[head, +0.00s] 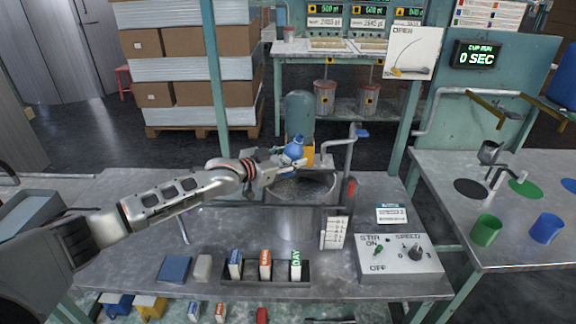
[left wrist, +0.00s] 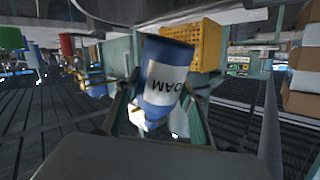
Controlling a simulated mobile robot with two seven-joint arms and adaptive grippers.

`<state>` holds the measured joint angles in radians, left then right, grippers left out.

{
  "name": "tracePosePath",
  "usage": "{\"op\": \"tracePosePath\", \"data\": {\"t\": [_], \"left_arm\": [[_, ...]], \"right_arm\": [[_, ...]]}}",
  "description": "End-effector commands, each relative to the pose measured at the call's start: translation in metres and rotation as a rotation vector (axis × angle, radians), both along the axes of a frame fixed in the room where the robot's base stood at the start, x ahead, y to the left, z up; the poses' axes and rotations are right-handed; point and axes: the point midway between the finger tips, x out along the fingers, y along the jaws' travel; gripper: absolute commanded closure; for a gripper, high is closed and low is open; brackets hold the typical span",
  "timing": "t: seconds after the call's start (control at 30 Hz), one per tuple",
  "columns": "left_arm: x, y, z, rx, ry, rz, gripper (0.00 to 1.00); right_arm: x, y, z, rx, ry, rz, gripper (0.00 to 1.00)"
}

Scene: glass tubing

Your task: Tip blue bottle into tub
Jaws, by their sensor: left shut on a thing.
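The blue bottle (head: 294,147) is in my left gripper (head: 285,164), above the back left part of the round metal tub (head: 302,210). In the left wrist view the blue bottle (left wrist: 165,68) sits between the two fingers (left wrist: 160,118). Its white label shows letters reading "OAM", upside down in that view. The bottle looks tilted in the head view, but its mouth is hard to make out. I cannot see whether anything flows from it. My right gripper is not in view.
A pipe (head: 345,150) and a yellow-and-green motor unit (head: 300,112) stand behind the tub. In front are a rack (head: 265,280) of small labelled containers and a stir control box (head: 398,260). A green cup (head: 485,230) and blue cup (head: 547,228) stand on the right table.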

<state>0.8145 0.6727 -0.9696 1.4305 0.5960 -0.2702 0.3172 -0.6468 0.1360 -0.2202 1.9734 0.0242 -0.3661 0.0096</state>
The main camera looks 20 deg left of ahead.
Motion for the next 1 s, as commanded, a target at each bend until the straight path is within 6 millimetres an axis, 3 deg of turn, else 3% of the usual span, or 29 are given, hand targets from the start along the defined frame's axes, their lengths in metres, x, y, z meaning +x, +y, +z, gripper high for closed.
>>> {"op": "tracePosePath", "data": {"t": [0.57,0.7,1.0], "left_arm": [[0.006,-0.023,-0.004,-0.313,-0.085,0.000,0.86],[0.007,-0.022,0.022,-0.316,-0.097,0.000,0.86],[0.007,-0.022,0.040,-0.314,-0.094,-0.001,0.86]], "right_arm": [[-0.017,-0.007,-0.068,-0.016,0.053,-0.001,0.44],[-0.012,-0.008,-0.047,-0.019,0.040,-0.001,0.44],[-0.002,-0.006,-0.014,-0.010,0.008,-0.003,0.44]]}}
